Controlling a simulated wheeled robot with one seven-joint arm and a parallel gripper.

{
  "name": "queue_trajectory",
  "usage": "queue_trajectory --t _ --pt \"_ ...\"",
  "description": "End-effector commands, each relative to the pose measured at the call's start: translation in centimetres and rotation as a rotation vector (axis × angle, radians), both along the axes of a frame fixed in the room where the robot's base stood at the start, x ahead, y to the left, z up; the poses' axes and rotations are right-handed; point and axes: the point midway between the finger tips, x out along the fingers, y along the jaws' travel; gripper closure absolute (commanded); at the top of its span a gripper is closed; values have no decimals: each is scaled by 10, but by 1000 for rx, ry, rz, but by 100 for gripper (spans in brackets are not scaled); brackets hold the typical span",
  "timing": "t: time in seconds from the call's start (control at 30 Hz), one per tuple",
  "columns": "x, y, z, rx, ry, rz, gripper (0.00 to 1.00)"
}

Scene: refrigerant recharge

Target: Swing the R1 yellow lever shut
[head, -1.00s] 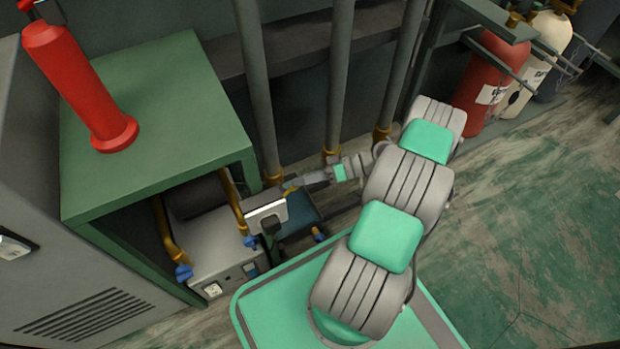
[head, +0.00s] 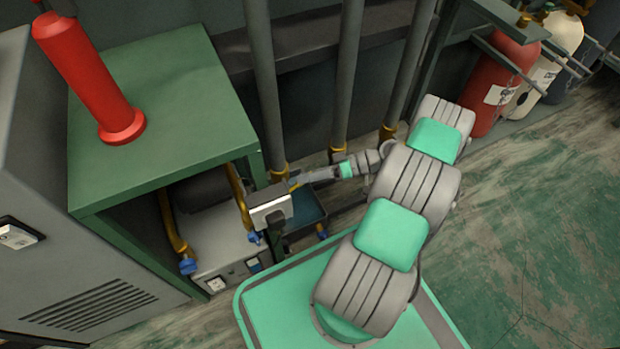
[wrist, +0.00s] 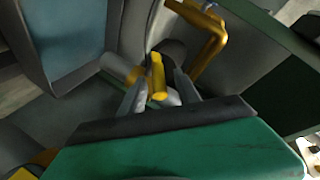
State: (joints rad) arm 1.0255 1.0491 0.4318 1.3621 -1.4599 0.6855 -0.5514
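The yellow lever (wrist: 157,76) shows in the wrist view as a short yellow bar between the two grey fingers of my gripper (wrist: 160,78). The fingers stand apart, one on each side of it, with narrow gaps. I cannot tell whether either finger touches it. In the head view my gripper (head: 298,182) is low, beside a grey and white box-shaped device (head: 270,211) in front of the green cabinet. The lever is small there, and the gripper and device partly hide it. No R1 label is readable.
Yellow pipes with blue ends (head: 172,232) stand inside the green cabinet (head: 170,190), around a grey unit (head: 218,240). A red cylinder (head: 92,80) stands on top. Grey vertical pipes (head: 345,80) rise behind my gripper. Gas bottles (head: 500,80) stand at the back right. The right floor is clear.

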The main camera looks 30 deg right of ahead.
Motion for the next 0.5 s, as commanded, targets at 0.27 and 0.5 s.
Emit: queue_trajectory --t 0.27,0.5 --pt "-15 3 59 1 0 -2 61" --pt "-64 15 105 4 2 -4 61"
